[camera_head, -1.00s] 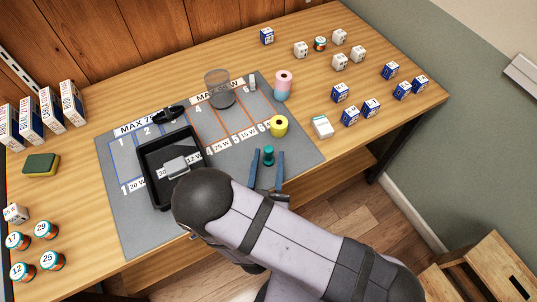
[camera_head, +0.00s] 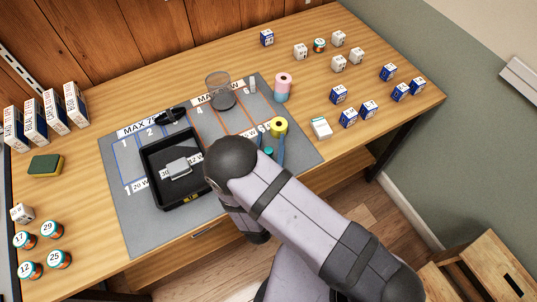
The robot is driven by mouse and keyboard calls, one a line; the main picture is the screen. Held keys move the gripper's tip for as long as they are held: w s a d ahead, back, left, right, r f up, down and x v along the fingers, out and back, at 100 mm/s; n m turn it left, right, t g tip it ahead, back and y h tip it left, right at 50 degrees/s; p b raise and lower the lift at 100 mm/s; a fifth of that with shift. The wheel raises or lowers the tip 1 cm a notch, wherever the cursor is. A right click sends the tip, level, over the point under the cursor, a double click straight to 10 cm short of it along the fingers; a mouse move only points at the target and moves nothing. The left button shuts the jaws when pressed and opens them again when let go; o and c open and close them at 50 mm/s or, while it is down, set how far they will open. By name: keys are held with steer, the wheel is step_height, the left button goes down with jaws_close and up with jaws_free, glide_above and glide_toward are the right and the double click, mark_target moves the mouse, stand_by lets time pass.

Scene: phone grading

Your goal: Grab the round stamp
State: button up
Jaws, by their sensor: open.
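The round stamp (camera_head: 268,152), a small teal piece with a rounded knob, stands on the front right part of the grey mat (camera_head: 150,235) in the head view. My gripper (camera_head: 271,140) is open, its two blue fingers on either side of the stamp as seen from here. The dark round joint of my arm hides the stamp's lower left side and the base of the fingers. I cannot tell whether either finger touches the stamp.
A yellow roll (camera_head: 279,126) stands just behind the fingertips. A black tray (camera_head: 150,185) holding a grey block lies left of my arm. A white-and-green box (camera_head: 321,128) is to the right, with several small boxes beyond. A clear glass (camera_head: 220,94) stands farther back.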

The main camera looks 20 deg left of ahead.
jaws_close()
steer(key=shift+r, duration=0.15)
step_height(320, 180, up, 10)
stand_by(0.9)
